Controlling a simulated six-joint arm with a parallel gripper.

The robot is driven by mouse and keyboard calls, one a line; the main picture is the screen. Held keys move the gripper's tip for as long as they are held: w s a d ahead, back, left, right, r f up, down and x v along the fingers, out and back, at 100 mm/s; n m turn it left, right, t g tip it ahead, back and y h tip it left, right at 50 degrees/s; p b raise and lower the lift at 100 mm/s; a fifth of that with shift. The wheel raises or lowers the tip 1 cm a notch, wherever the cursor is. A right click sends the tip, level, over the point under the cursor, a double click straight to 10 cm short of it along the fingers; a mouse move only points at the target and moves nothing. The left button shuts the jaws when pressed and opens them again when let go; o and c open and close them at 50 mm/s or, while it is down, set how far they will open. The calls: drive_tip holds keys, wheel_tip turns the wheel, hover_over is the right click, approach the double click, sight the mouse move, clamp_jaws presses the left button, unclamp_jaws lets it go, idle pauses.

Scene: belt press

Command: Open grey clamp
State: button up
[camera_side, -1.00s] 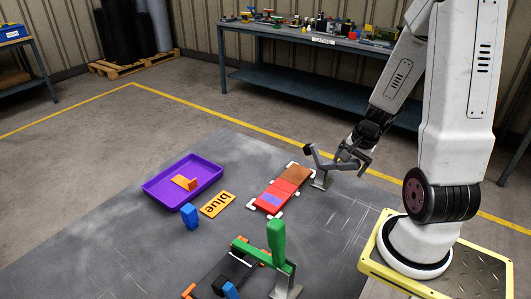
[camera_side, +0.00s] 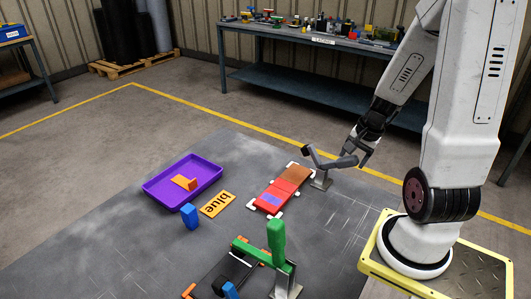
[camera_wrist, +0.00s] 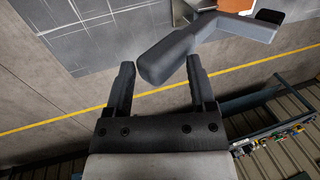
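The grey clamp (camera_side: 322,164) stands at the far end of the red-and-brown strip, on the side nearest my arm. Its grey handle (camera_side: 346,162) reaches right toward my gripper. My gripper (camera_side: 358,150) is by the handle's end. In the wrist view, my gripper (camera_wrist: 160,75) is open, with its two fingers apart. The rounded end of the clamp handle (camera_wrist: 160,62) shows between the fingertips, with gaps on both sides. I cannot tell whether the handle lies level with the fingers or just beyond them. Nothing is gripped.
A green clamp (camera_side: 277,243) stands upright by the belt fixture at the front. A purple tray (camera_side: 160,201) holds an orange piece (camera_side: 185,182).

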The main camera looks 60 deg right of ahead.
drive_tip(key=shift+v, duration=2.15)
drive_tip(key=w+a+f+n, duration=0.1)
drive_tip(key=w+a+n, duration=0.3)
drive_tip(key=a+n, duration=0.5)
drive_tip(key=w+a+f+n, duration=0.1)
drive_tip(key=w+a+n, duration=0.4)
drive_tip(key=a+n, duration=0.4)
drive_tip(key=shift+a+f, duration=0.35)
drive_tip(key=shift+a, duration=1.6)
